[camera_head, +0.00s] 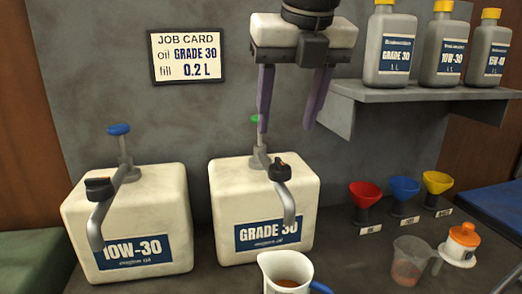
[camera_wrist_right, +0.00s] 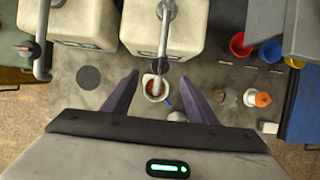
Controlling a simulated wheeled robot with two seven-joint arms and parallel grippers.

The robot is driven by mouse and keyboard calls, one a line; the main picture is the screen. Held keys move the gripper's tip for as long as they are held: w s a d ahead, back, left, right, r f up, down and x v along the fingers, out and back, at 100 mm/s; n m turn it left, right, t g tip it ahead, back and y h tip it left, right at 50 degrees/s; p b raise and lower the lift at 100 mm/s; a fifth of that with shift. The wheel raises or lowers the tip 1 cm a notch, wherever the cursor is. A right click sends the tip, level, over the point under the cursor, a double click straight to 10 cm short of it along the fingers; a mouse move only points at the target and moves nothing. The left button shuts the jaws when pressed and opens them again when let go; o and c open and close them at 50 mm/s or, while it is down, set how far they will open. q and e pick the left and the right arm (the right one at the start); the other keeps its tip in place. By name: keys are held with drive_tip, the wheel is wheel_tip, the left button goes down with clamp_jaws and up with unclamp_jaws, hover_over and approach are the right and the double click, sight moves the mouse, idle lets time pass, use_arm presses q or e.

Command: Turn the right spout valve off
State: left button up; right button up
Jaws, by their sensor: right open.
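The GRADE 30 container (camera_head: 235,195) is a cream block with a grey spout (camera_head: 288,205) at its front. The right spout valve (camera_head: 279,169) is a black knob on top of this spout. The spout reaches over a white jug (camera_head: 270,262), which holds brown liquid; the jug also shows in the right wrist view (camera_wrist_right: 147,82). My right gripper (camera_head: 287,122) is open and empty, its purple fingers pointing down above and behind the valve in the head view. My left gripper is not in view.
The 10W-30 container (camera_head: 140,200) with its own spout stands to the left. A shelf (camera_head: 400,92) with bottles is at the upper right. Funnels (camera_head: 404,188), a clear measuring cup (camera_head: 408,262) and an orange-capped white container (camera_head: 461,240) stand at right.

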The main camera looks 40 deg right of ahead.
sight(281, 161)
drive_tip(key=x, duration=0.8)
drive_tip(key=shift+s+d+f, duration=0.1)
drive_tip(key=shift+s+f, duration=0.1)
drive_tip(key=shift+s, duration=0.05)
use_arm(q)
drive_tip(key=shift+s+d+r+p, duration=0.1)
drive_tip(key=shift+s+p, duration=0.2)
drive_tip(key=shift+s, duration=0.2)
use_arm(e)
drive_tip(key=shift+w+d+f, duration=0.1)
drive_tip(key=shift+w+f, duration=0.2)
drive_tip(key=shift+f, duration=0.35)
drive_tip(key=shift+c, duration=0.9)
drive_tip(key=c, duration=0.9)
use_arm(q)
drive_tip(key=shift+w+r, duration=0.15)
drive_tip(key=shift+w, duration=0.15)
use_arm(e)
drive_tip(key=shift+o, duration=0.2)
